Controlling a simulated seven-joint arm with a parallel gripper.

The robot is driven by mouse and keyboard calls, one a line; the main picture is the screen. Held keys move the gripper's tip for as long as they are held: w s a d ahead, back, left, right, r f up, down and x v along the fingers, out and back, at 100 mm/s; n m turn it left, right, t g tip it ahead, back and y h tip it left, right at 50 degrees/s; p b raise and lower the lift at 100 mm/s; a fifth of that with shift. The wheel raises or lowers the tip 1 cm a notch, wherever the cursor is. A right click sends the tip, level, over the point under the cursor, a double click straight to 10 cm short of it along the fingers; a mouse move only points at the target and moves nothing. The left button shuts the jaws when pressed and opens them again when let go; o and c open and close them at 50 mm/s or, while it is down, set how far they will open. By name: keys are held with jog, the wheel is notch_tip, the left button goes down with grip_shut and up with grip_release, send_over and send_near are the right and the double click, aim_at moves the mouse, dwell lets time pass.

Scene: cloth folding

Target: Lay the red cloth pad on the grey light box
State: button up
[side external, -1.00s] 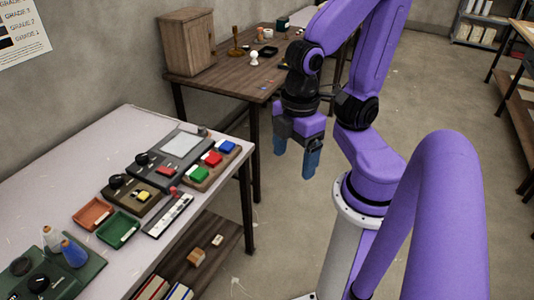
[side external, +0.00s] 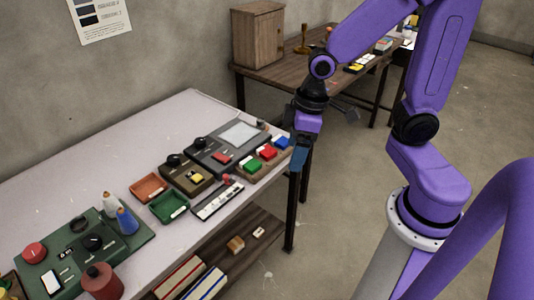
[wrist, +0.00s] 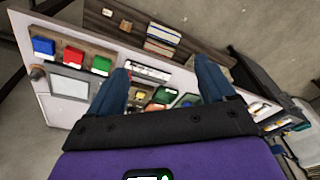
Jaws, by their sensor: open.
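The red cloth pad (side external: 267,152) lies between a blue pad (side external: 282,143) and a green pad (side external: 252,166) on a wooden tray at the table's right end. It also shows in the wrist view (wrist: 73,56), left of my fingers. The grey light box (side external: 239,134) has a pale bare panel and sits just behind the pads; its panel shows in the wrist view (wrist: 70,87). My gripper (side external: 298,157) is open and empty, to the right of the pads at the table's end. Its two blue fingers stand wide apart in the wrist view (wrist: 162,70).
Left of the light box are a brown device (side external: 186,177), an orange tray (side external: 149,187), a green tray (side external: 168,206) and a white strip (side external: 217,200). Bottles stand on a green panel (side external: 140,237). The table's back left (side external: 130,125) is clear. A wooden cabinet (side external: 258,43) stands behind.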

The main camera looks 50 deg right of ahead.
jog(key=w+d+f+m+t, duration=0.25)
jog(key=w+d+m, duration=0.3)
jog(key=w, duration=0.45)
jog(key=m+h, duration=0.2)
jog(key=m, duration=0.1)
send_near(267, 151)
jog(key=x, duration=0.3)
jog(key=shift+s+f+t, duration=0.1)
jog(key=shift+s+t, duration=0.15)
jog(key=shift+x, duration=2.75)
jog(key=shift+w, duration=0.2)
jog(key=c, duration=1.2)
